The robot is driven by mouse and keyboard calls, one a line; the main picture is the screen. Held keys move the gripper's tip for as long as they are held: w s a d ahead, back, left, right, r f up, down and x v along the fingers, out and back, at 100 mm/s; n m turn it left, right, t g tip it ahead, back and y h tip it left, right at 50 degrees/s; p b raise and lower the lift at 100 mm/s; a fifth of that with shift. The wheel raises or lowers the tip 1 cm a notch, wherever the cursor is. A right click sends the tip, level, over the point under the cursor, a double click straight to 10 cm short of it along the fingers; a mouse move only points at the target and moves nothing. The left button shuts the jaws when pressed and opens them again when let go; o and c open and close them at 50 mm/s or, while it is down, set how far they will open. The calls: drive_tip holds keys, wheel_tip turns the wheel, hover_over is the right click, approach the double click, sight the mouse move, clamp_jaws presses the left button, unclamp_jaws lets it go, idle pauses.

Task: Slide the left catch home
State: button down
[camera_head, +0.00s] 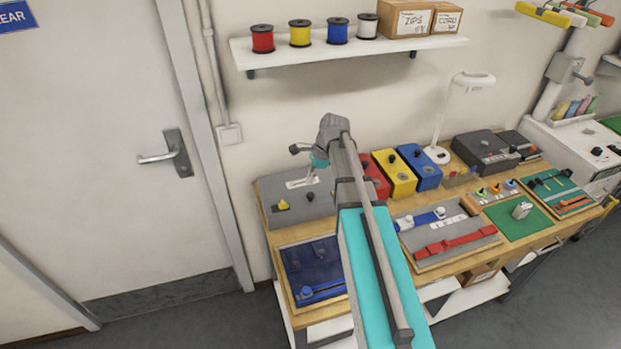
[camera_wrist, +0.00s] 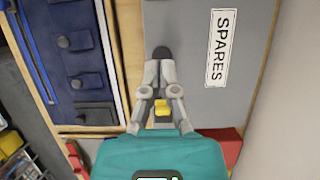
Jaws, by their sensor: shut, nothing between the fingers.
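A yellow catch (camera_head: 283,205) sits on the front left of the flat grey box (camera_head: 262,190), with a dark knob (camera_head: 310,197) to its right. In the wrist view a yellow piece (camera_wrist: 162,109) shows between my finger links, and a dark rounded piece (camera_wrist: 162,51) lies just beyond the fingertips. I cannot tell for sure how these match the head view. My gripper (camera_wrist: 162,68) is shut and empty over the grey box, which also shows in the wrist view (camera_wrist: 195,110). Whether its tips touch anything is unclear.
A blue mat with dark tabs (camera_wrist: 92,75) lies in front of the box. Red, yellow (camera_head: 393,172) and blue boxes stand to its right. A board with red and blue straps (camera_head: 425,235) lies further right. The wall rises close behind.

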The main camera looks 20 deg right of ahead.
sight(282, 202)
drive_tip(key=shift+b+x, duration=3.45)
drive_tip(key=shift+x, duration=0.55)
drive_tip(key=shift+a, duration=1.95)
drive_tip(key=shift+a, duration=1.35)
drive_tip(key=shift+d, duration=0.15)
